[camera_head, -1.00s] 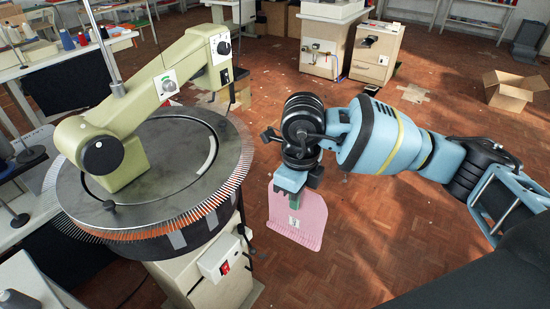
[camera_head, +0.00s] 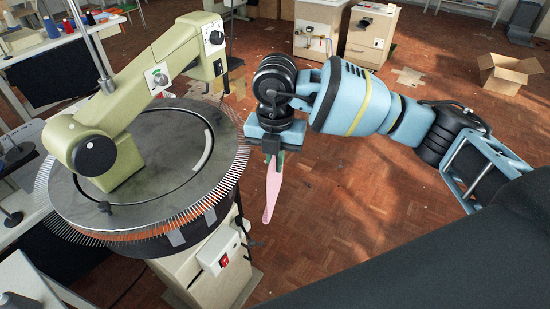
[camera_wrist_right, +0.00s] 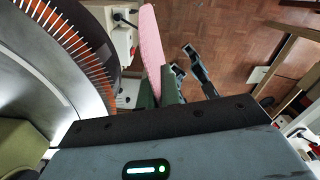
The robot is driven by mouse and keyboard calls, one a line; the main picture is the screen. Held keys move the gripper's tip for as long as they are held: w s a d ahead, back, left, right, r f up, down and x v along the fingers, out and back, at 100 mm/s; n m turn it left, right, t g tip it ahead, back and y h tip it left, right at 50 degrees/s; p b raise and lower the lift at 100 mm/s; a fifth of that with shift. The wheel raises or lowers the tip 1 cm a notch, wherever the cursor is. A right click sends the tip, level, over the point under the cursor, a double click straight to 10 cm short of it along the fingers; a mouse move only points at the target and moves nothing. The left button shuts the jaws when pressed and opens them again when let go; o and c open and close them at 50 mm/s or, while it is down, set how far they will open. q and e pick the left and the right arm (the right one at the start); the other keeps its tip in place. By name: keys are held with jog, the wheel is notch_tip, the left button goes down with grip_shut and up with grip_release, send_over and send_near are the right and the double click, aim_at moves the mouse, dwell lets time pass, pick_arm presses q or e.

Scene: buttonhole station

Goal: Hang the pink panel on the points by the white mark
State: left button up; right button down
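The pink panel (camera_head: 272,190) hangs from my right gripper (camera_head: 274,152), seen nearly edge-on in the head view, clear of the floor. The points also show in the right wrist view (camera_wrist_right: 82,48). A white curved strip (camera_head: 203,152) lies on the dial's right side; I cannot tell whether it is the white mark. My left gripper is out of view.
The machine's green arm (camera_head: 135,95) reaches over the dial. A white switch box (camera_head: 222,255) with a red switch sits on the machine's base below the rim. Cabinets (camera_head: 370,38) and an open cardboard box (camera_head: 508,72) stand farther back. The floor right of the machine is clear.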

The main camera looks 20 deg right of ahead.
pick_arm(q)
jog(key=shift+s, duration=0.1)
pick_arm(e)
jog(key=shift+f, duration=0.1)
